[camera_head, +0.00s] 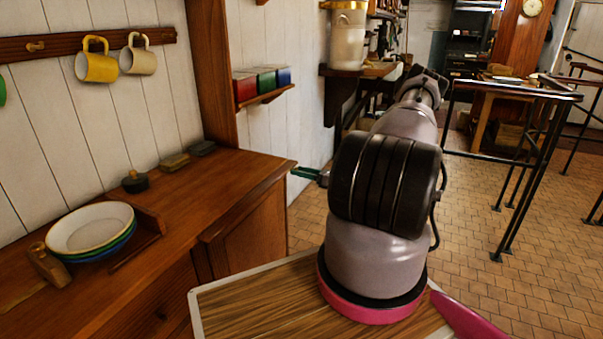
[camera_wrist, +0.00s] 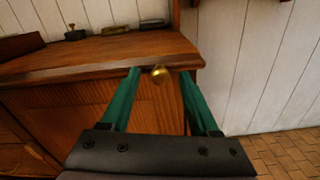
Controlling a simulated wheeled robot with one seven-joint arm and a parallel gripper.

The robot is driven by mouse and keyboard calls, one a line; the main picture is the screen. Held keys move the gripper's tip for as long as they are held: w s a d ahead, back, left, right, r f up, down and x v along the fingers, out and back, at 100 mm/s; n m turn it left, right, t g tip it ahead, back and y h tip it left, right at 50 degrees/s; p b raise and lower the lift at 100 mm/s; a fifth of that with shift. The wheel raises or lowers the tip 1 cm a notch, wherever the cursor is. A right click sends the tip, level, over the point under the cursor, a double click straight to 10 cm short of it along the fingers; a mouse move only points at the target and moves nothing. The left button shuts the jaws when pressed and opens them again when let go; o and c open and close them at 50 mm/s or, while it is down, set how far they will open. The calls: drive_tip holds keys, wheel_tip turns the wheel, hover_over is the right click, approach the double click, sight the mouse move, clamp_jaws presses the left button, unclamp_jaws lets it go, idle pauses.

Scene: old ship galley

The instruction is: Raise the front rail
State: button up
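The front rail (camera_head: 247,203) is a dark wooden strip along the front edge of the wooden counter. It looks low, about level with the top. In the wrist view the rail (camera_wrist: 75,72) runs across the counter edge, with a round brass knob (camera_wrist: 160,75) near its right end. My gripper (camera_head: 308,174) is beside the counter's right end in the head view. In the wrist view my gripper (camera_wrist: 159,72) has its two green fingers apart, with the knob showing between the tips. I cannot tell whether they touch it. The knob is not visible in the head view.
On the counter (camera_head: 215,172) stand stacked plates (camera_head: 91,229) in a wooden rack, a dark lidded pot (camera_head: 135,182) and small blocks. Mugs (camera_head: 97,66) hang above. A wooden post (camera_head: 212,75) rises behind. Black metal railings (camera_head: 520,150) stand right; tiled floor lies between.

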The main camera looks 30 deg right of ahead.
clamp_jaws()
idle(1.3)
